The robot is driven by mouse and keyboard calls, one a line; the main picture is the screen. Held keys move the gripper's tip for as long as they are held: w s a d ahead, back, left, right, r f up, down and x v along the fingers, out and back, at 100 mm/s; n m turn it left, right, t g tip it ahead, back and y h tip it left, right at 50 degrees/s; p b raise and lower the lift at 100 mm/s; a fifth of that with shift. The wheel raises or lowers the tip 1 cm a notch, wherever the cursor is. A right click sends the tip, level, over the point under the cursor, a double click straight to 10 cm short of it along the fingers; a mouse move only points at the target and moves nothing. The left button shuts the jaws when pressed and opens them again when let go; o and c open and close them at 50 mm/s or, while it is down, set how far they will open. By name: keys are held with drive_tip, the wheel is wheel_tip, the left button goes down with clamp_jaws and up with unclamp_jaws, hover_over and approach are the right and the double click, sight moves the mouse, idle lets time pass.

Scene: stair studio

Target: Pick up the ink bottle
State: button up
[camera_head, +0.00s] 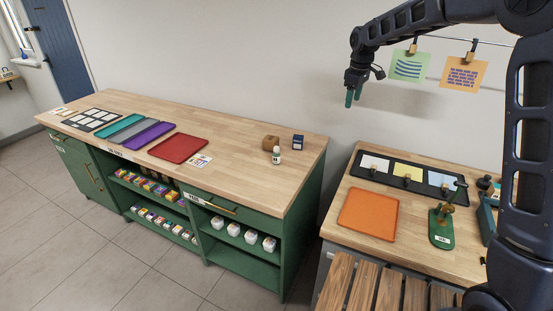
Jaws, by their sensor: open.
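A small pale bottle with a green label (277,155), which looks like the ink bottle, stands upright on the wooden top of the green counter (235,150), near its right end. A brown block (270,143) and a dark blue box (298,142) stand close behind it. My gripper (350,97) has teal fingertips and hangs pointing down in front of the back wall, up and to the right of the bottle in the picture. It is open and apart from the bottle, with nothing seen between its fingers.
A red tray (178,148), purple, grey and teal mats lie left on the counter. The lower right table holds an orange mat (367,213), a black tray of cards (380,167) and a green stand (441,230). Two prints hang from a wire. The counter around the bottle's front is clear.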

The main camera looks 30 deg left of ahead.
drive_tip(key=a+f+n, duration=0.3)
drive_tip(key=a+f, duration=0.5)
drive_tip(key=a, duration=0.6)
drive_tip(key=n+g, duration=0.1)
drive_tip(key=n, duration=0.3)
hover_over(278, 147)
drive_tip(key=shift+h, duration=0.3)
wheel_tip(278, 147, down, 12)
drive_tip(key=shift+d+r, duration=0.1)
drive_tip(key=shift+r, duration=0.15)
wheel_tip(278, 147, down, 6)
drive_tip(key=shift+r, duration=0.1)
drive_tip(key=shift+s+a+f, duration=0.1)
drive_tip(key=shift+a+f, duration=0.15)
drive_tip(key=shift+f, duration=1)
drive_tip(key=shift+a+f, duration=0.2)
drive_tip(key=shift+f, duration=1.05)
drive_tip(key=c, duration=1.1)
drive_tip(key=shift+o, duration=0.2)
drive_tip(key=shift+r, duration=0.1)
